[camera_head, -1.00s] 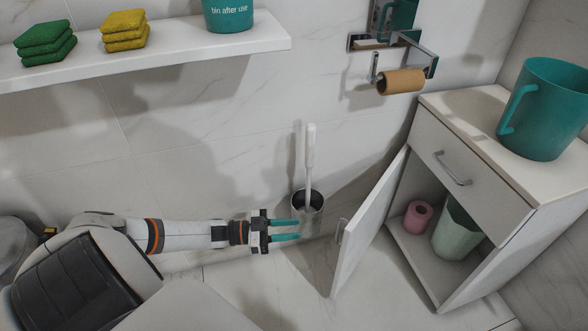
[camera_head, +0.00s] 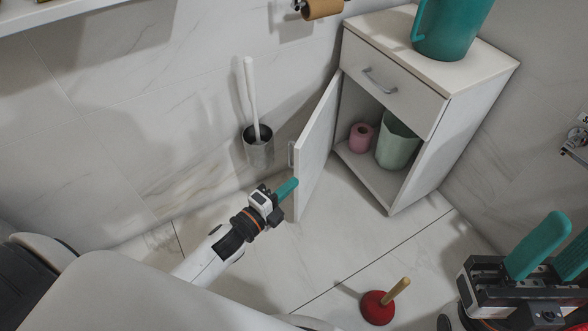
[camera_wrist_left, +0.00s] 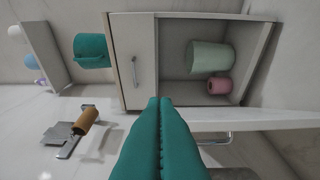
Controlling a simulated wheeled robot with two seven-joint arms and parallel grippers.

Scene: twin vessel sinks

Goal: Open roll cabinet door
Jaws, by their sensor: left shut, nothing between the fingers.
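The cabinet (camera_head: 455,125) stands against the wall, and it also shows in the left wrist view (camera_wrist_left: 130,50). Its white lower door (camera_head: 318,150) stands swung open, with the handle (camera_head: 291,154) on its outer face. In the left wrist view the door (camera_wrist_left: 250,118) shows nearly edge-on, with its handle (camera_wrist_left: 215,138) below. My left gripper (camera_head: 294,183) is shut and empty, its teal fingertips close to the lower part of the door; whether they touch is unclear. My right gripper (camera_head: 560,240) is open and empty at the lower right, away from the door.
Inside the cabinet are a pink roll (camera_head: 361,136) and a pale green bin (camera_head: 397,142). A teal jug (camera_head: 450,30) stands on top. A toilet brush in its holder (camera_head: 258,146) is left of the door. A red plunger (camera_head: 378,306) stands on otherwise clear floor in front.

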